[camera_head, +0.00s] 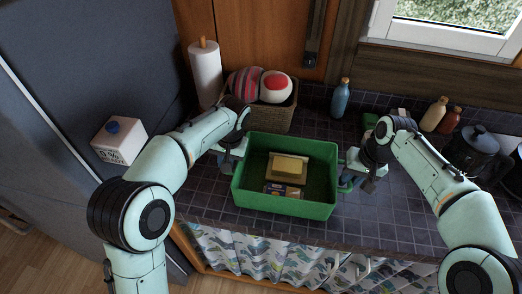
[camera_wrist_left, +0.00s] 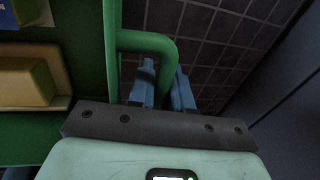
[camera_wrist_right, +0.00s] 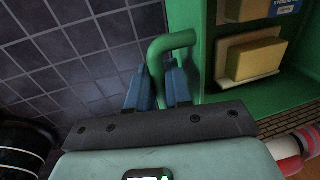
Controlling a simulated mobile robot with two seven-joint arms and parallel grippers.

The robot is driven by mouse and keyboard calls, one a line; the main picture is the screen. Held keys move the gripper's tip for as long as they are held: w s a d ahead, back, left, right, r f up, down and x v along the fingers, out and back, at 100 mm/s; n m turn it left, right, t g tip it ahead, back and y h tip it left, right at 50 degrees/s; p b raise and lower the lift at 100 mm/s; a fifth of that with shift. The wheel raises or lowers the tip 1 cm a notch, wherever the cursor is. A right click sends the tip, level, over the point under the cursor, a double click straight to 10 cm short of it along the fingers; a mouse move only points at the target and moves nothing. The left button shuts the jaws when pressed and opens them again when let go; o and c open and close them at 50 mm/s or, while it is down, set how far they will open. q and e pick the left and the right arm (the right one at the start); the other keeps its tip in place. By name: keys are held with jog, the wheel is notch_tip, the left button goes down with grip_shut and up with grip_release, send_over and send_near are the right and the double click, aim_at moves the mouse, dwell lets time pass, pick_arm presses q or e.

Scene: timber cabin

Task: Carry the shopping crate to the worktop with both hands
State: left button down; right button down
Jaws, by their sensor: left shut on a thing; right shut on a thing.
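The green shopping crate (camera_head: 270,202) is at the tiled worktop (camera_head: 390,225), near its front edge; I cannot tell whether it rests on the tiles or is just above. It looks about level. Inside are a yellow block on a tan base (camera_head: 288,167) and a small blue and orange packet (camera_head: 282,190). My left gripper (camera_head: 232,160) is shut on the crate's left handle (camera_wrist_left: 150,42). My right gripper (camera_head: 354,178) is shut on the right handle (camera_wrist_right: 170,42). In both wrist views the blue fingers sit around the green handle bars.
Behind the crate stand a woven basket (camera_head: 270,118) with round items, a paper roll (camera_head: 206,75) and a blue bottle (camera_head: 341,98). At the right are sauce bottles (camera_head: 434,114) and a dark pot (camera_head: 478,150). A milk carton (camera_head: 119,140) is at the left. A patterned curtain (camera_head: 270,254) hangs below.

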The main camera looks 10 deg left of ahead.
pick_arm(q)
jog(key=shift+f, duration=0.65)
pick_arm(e)
jog(key=shift+f, duration=0.65)
pick_arm(q)
jog(key=c, duration=1)
grip_release()
jog(key=shift+c, duration=0.2)
pick_arm(e)
jog(key=c, duration=1)
grip_release()
jog(key=shift+c, duration=0.2)
pick_arm(q)
jog(key=shift+d, duration=0.1)
pick_arm(e)
jog(key=shift+r, duration=0.1)
pick_arm(q)
jog(key=v, duration=0.8)
pick_arm(e)
jog(key=v, duration=1.2)
